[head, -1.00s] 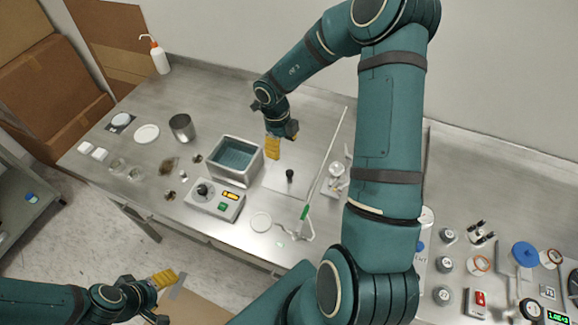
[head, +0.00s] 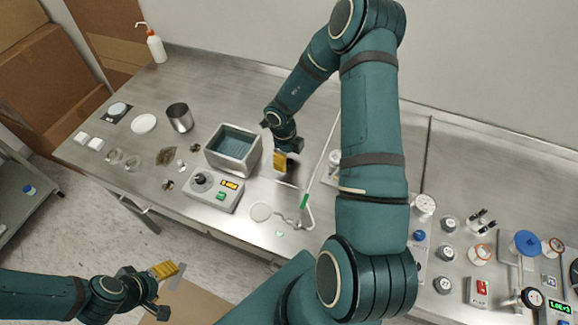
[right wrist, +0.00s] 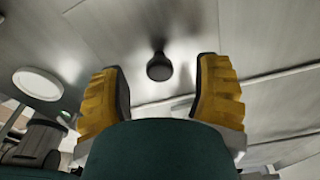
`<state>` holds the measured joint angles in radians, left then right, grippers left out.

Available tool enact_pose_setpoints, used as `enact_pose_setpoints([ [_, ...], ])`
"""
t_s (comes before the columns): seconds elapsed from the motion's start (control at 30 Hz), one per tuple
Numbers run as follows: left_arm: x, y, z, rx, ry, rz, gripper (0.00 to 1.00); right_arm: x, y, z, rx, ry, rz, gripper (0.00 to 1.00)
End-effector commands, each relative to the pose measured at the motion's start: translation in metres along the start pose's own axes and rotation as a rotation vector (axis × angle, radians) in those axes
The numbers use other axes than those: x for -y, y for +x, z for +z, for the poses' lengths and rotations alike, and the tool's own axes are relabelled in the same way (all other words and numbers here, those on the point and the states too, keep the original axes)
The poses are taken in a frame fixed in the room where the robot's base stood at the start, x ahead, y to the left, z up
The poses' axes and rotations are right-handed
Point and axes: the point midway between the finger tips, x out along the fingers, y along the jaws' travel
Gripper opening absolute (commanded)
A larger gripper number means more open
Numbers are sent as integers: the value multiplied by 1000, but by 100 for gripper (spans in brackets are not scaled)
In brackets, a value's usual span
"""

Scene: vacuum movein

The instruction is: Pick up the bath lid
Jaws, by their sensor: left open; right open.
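The bath lid (right wrist: 130,45) is a flat metallic plate with a black knob (right wrist: 159,67). It lies on the bench just right of the open water bath (head: 233,150). In the head view my right gripper largely hides the lid and its knob. My right gripper (head: 282,165) is open, with yellow fingers pointing down over the lid. In the right wrist view the knob appears between the two spread fingers, apart from both; its depth is hard to judge. My left gripper (head: 165,270) is open and empty, off the front of the bench.
A control box (head: 214,191) with a dial stands in front of the bath. A stand with a thin rod (head: 305,200) is close on the right. A white disc (head: 261,212) lies in front. A metal beaker (head: 180,117) and small dishes stand left.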

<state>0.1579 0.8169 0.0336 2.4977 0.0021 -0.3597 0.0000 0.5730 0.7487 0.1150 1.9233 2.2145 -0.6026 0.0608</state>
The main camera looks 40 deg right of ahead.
Motion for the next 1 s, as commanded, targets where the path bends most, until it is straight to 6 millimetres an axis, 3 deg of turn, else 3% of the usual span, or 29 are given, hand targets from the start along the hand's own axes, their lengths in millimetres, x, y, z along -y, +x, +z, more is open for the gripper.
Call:
enact_pose_setpoints([
  [0.13,1,3,1,0,-1,0,64,-1,20,0,-2,-2,0,63],
  [0.4,1,3,0,0,-1,0,64,0,22,0,0,-1,-1,62],
  [0.57,1,3,0,0,-1,0,64,0,22,0,0,-1,-1,6],
  [0.6,1,3,0,0,-1,0,64,0,22,0,0,-1,-1,0],
  [1.0,1,1,0,0,0,0,64,0,14,-1,1,0,-2,0],
])
